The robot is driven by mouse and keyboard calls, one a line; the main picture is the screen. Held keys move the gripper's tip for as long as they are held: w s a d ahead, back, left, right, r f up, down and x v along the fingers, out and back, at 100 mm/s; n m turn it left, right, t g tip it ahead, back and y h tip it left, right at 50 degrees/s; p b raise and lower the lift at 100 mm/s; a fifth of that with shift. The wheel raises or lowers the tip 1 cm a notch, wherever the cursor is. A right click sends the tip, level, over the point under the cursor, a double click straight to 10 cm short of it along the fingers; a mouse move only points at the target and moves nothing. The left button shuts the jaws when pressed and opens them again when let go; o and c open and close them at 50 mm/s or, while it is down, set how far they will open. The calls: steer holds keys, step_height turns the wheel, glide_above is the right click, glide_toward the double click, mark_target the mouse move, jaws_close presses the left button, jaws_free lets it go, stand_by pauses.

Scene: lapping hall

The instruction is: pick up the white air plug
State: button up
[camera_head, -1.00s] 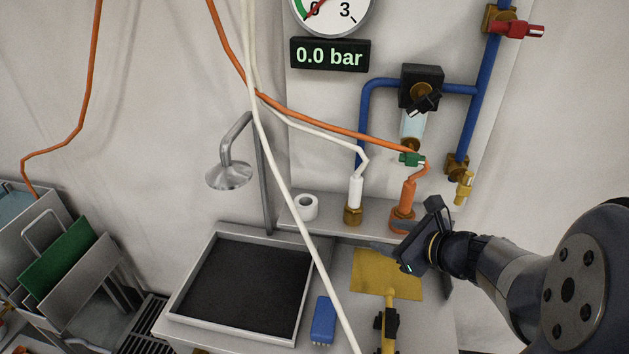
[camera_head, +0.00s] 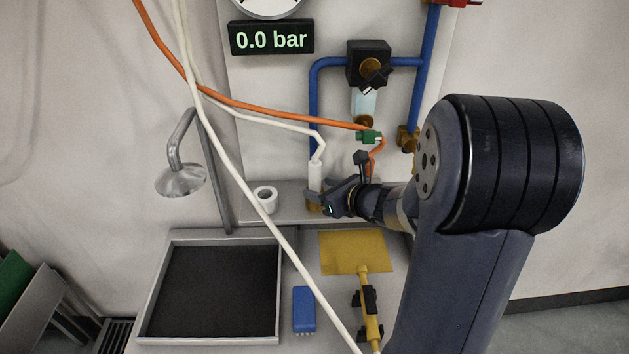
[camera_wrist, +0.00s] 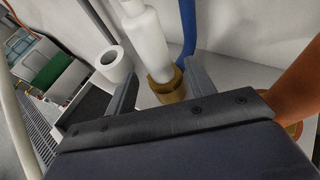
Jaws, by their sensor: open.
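The white air plug (camera_head: 315,176) stands upright in a brass socket at the back of the bench, its white hose bending away at the top. In the wrist view the white plug (camera_wrist: 148,42) stands above the brass socket (camera_wrist: 172,88). My gripper (camera_head: 316,196) is open at the plug's lower end. In the wrist view its two fingers (camera_wrist: 160,66) show on either side of the plug's lower part and the socket. I cannot tell whether they touch it.
An orange plug (camera_wrist: 300,82) stands close on the right, mostly hidden by my wrist in the head view. A white roll (camera_head: 265,199) is left of the plug. A white hose (camera_head: 250,190) hangs across the front. Blue pipes (camera_head: 314,105) run behind.

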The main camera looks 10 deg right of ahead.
mark_target(310, 183)
steer(key=shift+p+x, duration=0.6)
steer(key=shift+x, duration=1.9)
steer(key=shift+w+r, duration=0.1)
steer(key=shift+r, duration=0.1)
steer(key=shift+c, duration=0.4)
jaws_close()
